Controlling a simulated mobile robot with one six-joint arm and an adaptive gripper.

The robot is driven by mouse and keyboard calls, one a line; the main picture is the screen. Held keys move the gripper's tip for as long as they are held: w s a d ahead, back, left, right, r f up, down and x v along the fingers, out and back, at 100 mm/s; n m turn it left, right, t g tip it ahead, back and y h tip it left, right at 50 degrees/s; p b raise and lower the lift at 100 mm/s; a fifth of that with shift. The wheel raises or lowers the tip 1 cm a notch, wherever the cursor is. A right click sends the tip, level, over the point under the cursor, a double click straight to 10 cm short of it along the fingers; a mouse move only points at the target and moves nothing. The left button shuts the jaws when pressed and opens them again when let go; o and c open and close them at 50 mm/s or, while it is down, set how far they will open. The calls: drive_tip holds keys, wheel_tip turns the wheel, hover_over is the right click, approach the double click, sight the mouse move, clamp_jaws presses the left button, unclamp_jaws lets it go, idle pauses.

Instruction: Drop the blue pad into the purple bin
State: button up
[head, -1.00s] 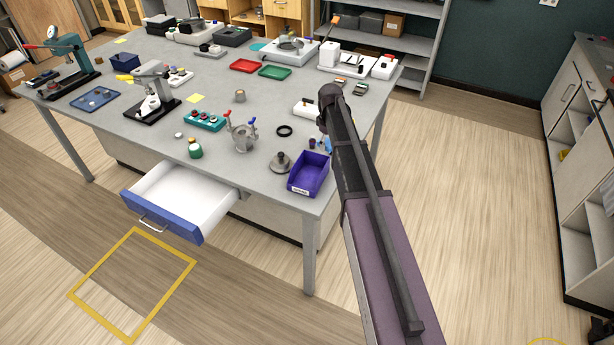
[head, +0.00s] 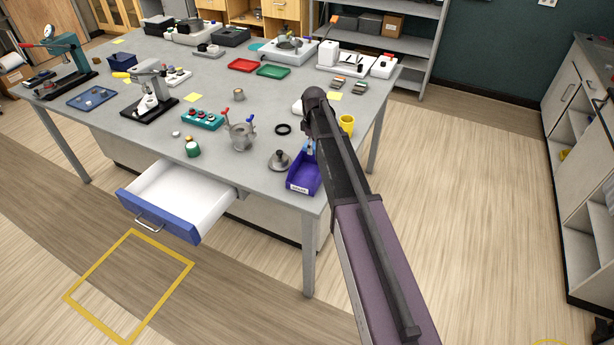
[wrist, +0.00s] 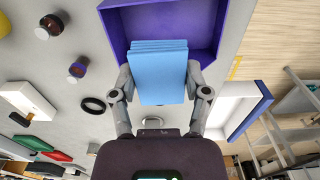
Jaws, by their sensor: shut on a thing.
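The blue pad (wrist: 160,72) is a light-blue stack of thin sheets, held between the two fingers of my gripper (wrist: 159,82) in the wrist view. The purple bin (wrist: 208,50) is at the top of that view; the pad's far end overlaps the bin's opening there. How high the pad is above the bin I cannot tell. In the head view the open purple bin (head: 303,187) stands at the table's near right corner. A bit of light blue shows at its back edge, beside my dark arm, which hides most of my gripper.
A grey metal flanged part (head: 280,161) stands just left of the bin, with a black ring (head: 283,129) behind it. A yellow cup (head: 347,124) is right of my arm. An open drawer (head: 178,199) juts from the table front.

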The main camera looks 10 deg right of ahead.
drive_tip(key=shift+f, duration=0.15)
drive_tip(key=shift+f+b, duration=2.85)
drive_tip(key=shift+b, duration=0.15)
drive_tip(key=o, duration=1.2)
drive_tip(key=s+m, duration=0.3)
drive_tip(key=s, duration=0.6)
drive_tip(key=s+m, duration=0.4)
drive_tip(key=s, duration=0.6)
drive_tip(key=s+m, duration=0.4)
drive_tip(key=s, duration=0.6)
drive_tip(key=shift+a, duration=0.25)
